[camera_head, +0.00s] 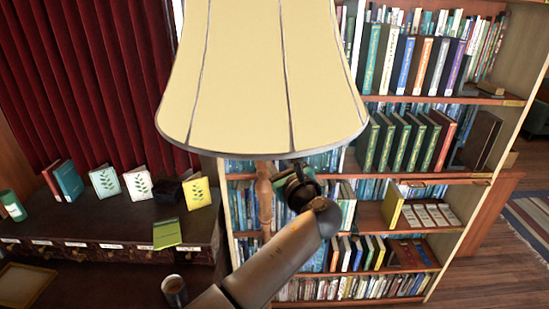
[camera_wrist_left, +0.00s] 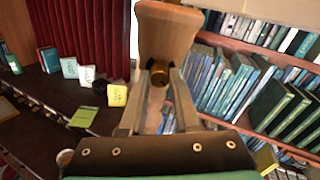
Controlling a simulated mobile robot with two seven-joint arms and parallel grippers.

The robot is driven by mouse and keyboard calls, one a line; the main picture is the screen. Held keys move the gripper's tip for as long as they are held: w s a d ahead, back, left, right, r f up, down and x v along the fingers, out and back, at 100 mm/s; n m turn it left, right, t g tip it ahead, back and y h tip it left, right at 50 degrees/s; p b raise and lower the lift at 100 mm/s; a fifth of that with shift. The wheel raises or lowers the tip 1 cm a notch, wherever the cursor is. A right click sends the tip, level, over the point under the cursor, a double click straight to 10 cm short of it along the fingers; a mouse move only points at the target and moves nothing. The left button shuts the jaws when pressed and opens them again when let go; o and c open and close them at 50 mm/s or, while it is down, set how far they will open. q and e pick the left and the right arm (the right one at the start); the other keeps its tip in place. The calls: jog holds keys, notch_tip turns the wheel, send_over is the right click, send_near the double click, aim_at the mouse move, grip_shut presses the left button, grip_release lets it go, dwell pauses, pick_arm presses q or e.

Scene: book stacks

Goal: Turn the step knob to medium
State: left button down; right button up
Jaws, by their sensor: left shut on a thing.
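A lamp with a large cream shade (camera_head: 262,75) fills the upper middle of the head view. Its turned wooden stem (camera_head: 265,200) shows below the shade. My left gripper (camera_head: 287,172) is up under the shade's lower rim, beside the stem. In the left wrist view its two fingers (camera_wrist_left: 160,76) are closed around a small brass-coloured knob (camera_wrist_left: 159,72), mostly hidden between the fingertips. A brown wooden part (camera_wrist_left: 166,35) is just beyond it. The knob's setting cannot be read. My right gripper is in neither view.
Bookshelves (camera_head: 395,177) full of books stand behind the lamp. At left, a dark cabinet (camera_head: 90,235) carries several upright books, a yellow-green booklet (camera_head: 167,233) and a green can (camera_head: 13,206). A mug (camera_head: 174,290) stands near my arm. Open floor lies at right.

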pick_arm(q)
jog(key=m, duration=0.5)
jog(key=shift+m, duration=0.3)
jog(key=m, duration=0.4)
jog(key=shift+m, duration=0.3)
jog(key=c, duration=0.6)
grip_release()
